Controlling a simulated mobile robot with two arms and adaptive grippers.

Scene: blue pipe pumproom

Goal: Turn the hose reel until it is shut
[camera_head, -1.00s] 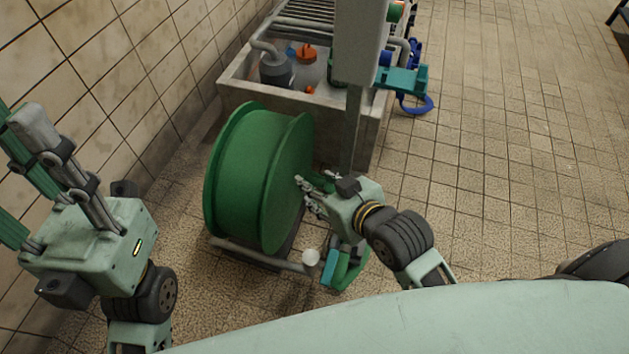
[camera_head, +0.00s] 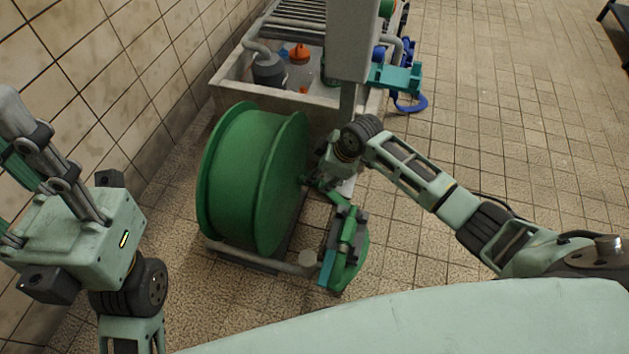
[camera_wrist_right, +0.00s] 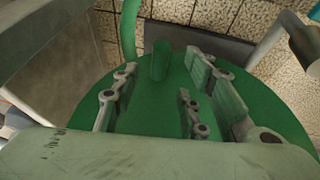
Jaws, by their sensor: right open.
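The hose reel (camera_head: 250,175) is a large green drum on the floor beside the tiled wall. Its right side disc fills much of the right wrist view (camera_wrist_right: 150,100), with a short green peg (camera_wrist_right: 159,61) standing on it. My right gripper (camera_head: 314,176) is at the reel's right side, partly hidden by its own wrist. In the wrist view my right gripper (camera_wrist_right: 163,68) is open, its fingers on either side of the peg with gaps visible. My left gripper (camera_head: 35,150) is raised at the left, away from the reel; its jaw opening is unclear.
A concrete trough (camera_head: 232,88) with a dark container (camera_head: 269,72) and an orange item (camera_head: 299,53) stands behind the reel. A grey post-mounted box (camera_head: 352,38) rises beside it. Green and teal fittings (camera_head: 345,248) are right of the reel. The tiled floor (camera_head: 520,130) at right is open.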

